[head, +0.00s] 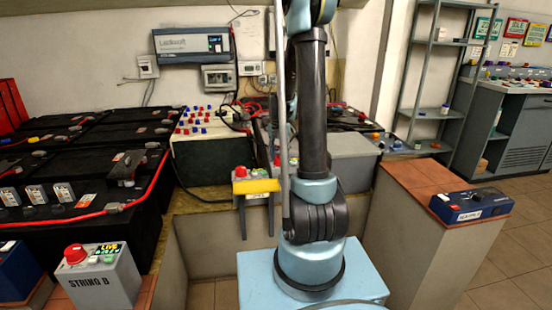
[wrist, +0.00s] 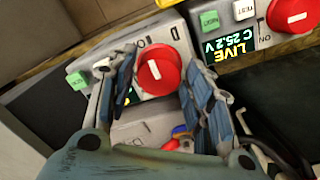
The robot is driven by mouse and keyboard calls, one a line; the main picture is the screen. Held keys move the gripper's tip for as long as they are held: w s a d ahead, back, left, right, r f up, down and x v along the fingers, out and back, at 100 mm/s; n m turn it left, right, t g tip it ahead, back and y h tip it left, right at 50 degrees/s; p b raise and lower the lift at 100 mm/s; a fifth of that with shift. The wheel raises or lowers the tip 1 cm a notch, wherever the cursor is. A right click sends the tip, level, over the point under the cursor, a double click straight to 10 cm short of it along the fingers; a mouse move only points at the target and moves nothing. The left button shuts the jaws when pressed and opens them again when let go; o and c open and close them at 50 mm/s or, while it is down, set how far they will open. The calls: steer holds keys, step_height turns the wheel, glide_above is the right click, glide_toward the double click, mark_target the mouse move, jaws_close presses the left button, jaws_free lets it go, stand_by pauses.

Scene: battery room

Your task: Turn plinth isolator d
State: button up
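In the head view a grey box marked STRING D (head: 101,281) stands at the lower left, with a red knob (head: 75,254), a green button and a lit LIVE display. In the wrist view my gripper (wrist: 160,82) has its blue-padded fingers apart, one on each side of a red round knob (wrist: 160,70) on a light grey box (wrist: 150,38). I cannot tell whether the pads touch the knob. A finger covers most of this box's display, and its letter cannot be read. My gripper is out of the head view.
Black batteries (head: 75,170) with red cables fill the left of the head view. A blue device (head: 471,205) lies on a brick-topped plinth (head: 400,190) at the right.

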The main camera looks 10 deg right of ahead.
mark_target(279, 157)
step_height(279, 157, up, 12)
steer(key=shift+w+a, duration=0.15)
stand_by(0.6)
steer(key=s+r+n+t, duration=0.15)
steer(key=s+n, duration=0.25)
steer(key=s, duration=1.5)
steer(key=s+f+n, duration=0.1)
steer(key=s+f, duration=0.3)
steer(key=s, duration=0.4)
steer(key=s+a+f+n, duration=0.1)
steer(key=s+f, duration=0.3)
steer(key=s, duration=0.4)
steer(key=shift+s+f+n+t, duration=0.15)
steer(key=shift+f+n+t, duration=0.1)
steer(key=shift+n+t, duration=0.3)
